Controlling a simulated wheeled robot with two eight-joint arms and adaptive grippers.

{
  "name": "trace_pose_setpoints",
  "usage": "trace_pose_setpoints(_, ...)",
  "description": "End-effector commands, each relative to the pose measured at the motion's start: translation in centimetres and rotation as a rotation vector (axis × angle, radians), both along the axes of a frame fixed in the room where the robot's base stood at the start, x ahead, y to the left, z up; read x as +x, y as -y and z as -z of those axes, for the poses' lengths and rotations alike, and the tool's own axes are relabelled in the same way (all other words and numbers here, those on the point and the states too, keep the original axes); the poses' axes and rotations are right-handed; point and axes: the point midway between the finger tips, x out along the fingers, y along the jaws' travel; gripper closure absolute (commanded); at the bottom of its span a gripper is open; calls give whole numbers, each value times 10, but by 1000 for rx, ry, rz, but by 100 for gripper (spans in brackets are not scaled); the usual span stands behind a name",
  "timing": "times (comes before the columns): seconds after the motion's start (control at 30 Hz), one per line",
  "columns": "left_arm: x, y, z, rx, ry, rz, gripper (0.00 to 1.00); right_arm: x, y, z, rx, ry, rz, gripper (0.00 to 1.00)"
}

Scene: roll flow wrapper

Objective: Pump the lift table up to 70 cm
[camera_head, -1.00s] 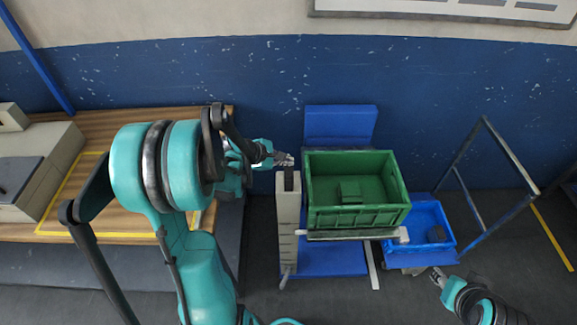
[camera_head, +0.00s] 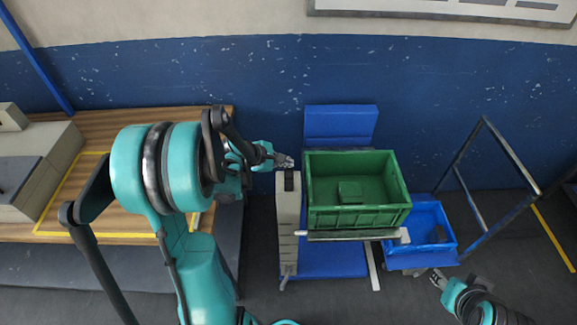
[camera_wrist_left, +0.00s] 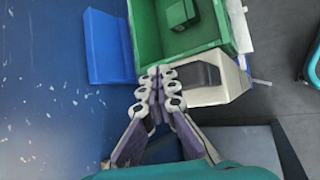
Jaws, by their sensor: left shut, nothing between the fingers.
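The lift table has a blue platform (camera_head: 335,262) low down and a blue back panel (camera_head: 340,124) by the wall. A beige column (camera_head: 288,225) with a dark patch on its top stands at its left side. A green crate (camera_head: 358,219) sits over the table, beside the column. My left gripper (camera_head: 285,162) is shut and empty, just behind the column's top; I cannot tell whether it touches. In the left wrist view its closed fingers (camera_wrist_left: 156,82) are beside a beige frame-like part (camera_wrist_left: 222,80) and the green crate (camera_wrist_left: 146,35). My right gripper (camera_head: 437,277) is small, at the lower right.
A blue bin (camera_head: 447,219) with a dark item inside stands right of the crate. A dark metal frame (camera_head: 466,190) is farther right. A wooden workbench (camera_head: 105,128) with a grey machine (camera_head: 40,170) fills the left. Grey floor is open in front.

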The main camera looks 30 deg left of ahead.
Motion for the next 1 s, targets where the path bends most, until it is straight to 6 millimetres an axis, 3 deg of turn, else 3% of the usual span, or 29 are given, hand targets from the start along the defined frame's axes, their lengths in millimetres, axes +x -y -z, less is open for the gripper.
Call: trace_pose_setpoints(1.0, 0, 0, 13, 1, 0, -1, 100, 0, 0, 12, 0, 0, 0, 60)
